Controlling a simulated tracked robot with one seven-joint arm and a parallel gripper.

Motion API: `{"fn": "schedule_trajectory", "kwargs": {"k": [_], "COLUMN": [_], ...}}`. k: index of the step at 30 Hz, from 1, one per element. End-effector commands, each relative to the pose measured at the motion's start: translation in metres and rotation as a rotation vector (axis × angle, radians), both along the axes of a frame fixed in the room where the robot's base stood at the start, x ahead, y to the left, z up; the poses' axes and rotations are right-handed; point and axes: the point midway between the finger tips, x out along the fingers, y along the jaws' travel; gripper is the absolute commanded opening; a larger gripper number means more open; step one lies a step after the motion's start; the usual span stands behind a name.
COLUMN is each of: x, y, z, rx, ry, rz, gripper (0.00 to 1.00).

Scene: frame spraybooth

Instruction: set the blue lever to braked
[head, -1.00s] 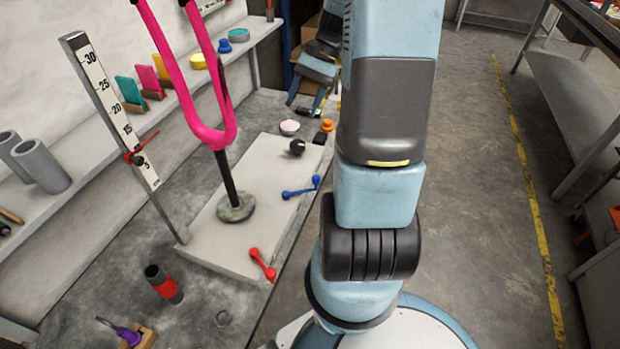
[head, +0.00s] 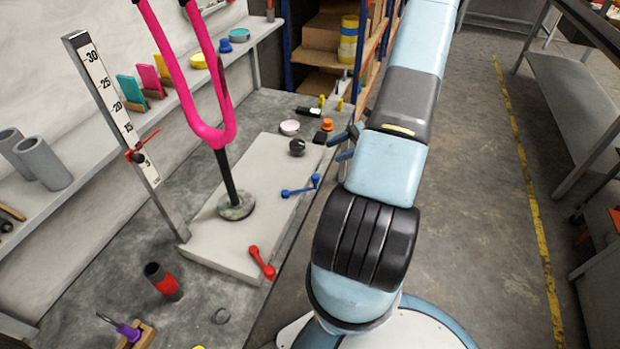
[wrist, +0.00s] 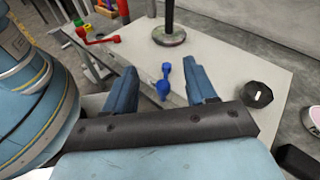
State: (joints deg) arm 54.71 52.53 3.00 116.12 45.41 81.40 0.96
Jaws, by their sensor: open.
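The blue lever (head: 300,188) is on the front edge of the pale platform, between the red lever and a black knob. In the wrist view the blue lever (wrist: 163,82) shows between and beyond my open fingers, with a gap to both. My gripper (wrist: 162,88) is open and empty. In the head view my gripper (head: 345,145) is partly hidden behind my arm, to the right of the platform and apart from the lever. The lever's braked mark cannot be made out.
The red lever (head: 262,263) and black knob (head: 297,147) flank the blue lever on the platform (head: 215,245). A pink fork (head: 215,130) stands on a post there. An orange button (head: 327,125) and a pink-topped round tin (head: 289,127) are at the far end.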

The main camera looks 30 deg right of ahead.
Motion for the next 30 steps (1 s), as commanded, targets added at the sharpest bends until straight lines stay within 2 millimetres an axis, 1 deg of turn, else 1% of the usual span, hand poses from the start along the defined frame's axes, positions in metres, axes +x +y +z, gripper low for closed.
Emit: {"fn": "schedule_trajectory", "kwargs": {"k": [1, 6, 9, 12, 16, 19, 22, 26, 30], "x": [-0.004, -0.015, -0.022, -0.028, -0.031, -0.032, -0.029, -0.022, -0.010], "y": [-0.005, -0.019, -0.025, -0.029, -0.031, -0.031, -0.025, -0.011, 0.011], "z": [-0.014, -0.053, -0.073, -0.089, -0.099, -0.102, -0.103, -0.102, -0.102], "rx": [0.037, 0.151, 0.210, 0.253, 0.287, 0.297, 0.297, 0.298, 0.298], "ry": [0.013, 0.041, 0.054, 0.062, 0.067, 0.068, 0.068, 0.070, 0.068], "rz": [-0.037, -0.154, -0.215, -0.261, -0.297, -0.306, -0.307, -0.306, -0.304], "gripper": [0.56, 0.56, 0.56, 0.56, 0.56, 0.56, 0.56, 0.56, 0.56]}}
